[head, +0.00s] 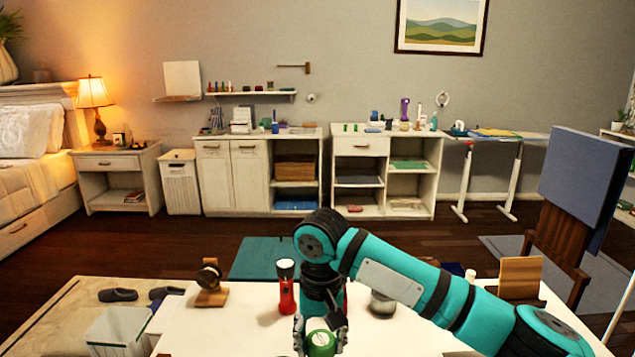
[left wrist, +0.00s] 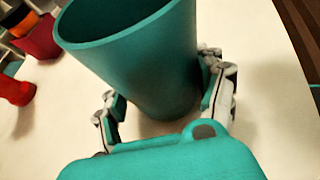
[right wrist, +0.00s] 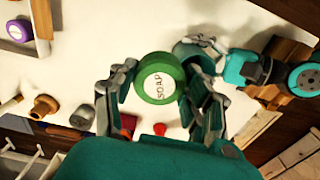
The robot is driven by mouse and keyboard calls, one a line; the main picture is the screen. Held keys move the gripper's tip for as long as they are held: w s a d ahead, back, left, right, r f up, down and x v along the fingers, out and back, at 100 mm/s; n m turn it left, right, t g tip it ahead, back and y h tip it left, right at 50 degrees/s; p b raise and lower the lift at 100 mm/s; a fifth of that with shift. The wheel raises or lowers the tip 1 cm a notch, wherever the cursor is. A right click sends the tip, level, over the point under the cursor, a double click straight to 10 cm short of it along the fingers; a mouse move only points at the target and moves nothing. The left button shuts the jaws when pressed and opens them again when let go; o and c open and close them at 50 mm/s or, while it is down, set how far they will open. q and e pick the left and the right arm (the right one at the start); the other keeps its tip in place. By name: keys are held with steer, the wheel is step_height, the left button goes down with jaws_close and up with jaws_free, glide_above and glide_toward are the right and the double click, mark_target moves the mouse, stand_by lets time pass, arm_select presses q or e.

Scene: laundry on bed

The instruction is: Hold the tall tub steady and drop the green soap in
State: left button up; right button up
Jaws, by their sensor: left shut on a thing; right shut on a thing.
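The tall tub (left wrist: 170,75) is teal and fills the middle of the left wrist view, its wide open rim toward the upper left. My left gripper (left wrist: 162,82) is shut on it, one finger on each side of its wall. The green soap (right wrist: 160,78) is a round green piece with a pale face marked SOAP. My right gripper (right wrist: 157,82) is shut on it. In the head view my right gripper (head: 321,330) holds the soap (head: 321,344) low at the bottom centre over the white table. The tub and left gripper cannot be made out in the head view.
On the white table (head: 240,325) stand a red flashlight (head: 286,290), a wooden stand with a dark round item (head: 209,283) and a grey jar (head: 382,304). A white bin (head: 118,330) is at the left. My right arm hides part of the table's right side.

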steer(key=w+a+r, duration=0.2)
steer(key=a, duration=0.4)
steer(key=shift+s+d+f, duration=0.15)
steer(key=shift+f, duration=2.6)
steer(key=o, duration=1.2)
steer(key=shift+o, duration=0.2)
step_height(320, 180, up, 12)
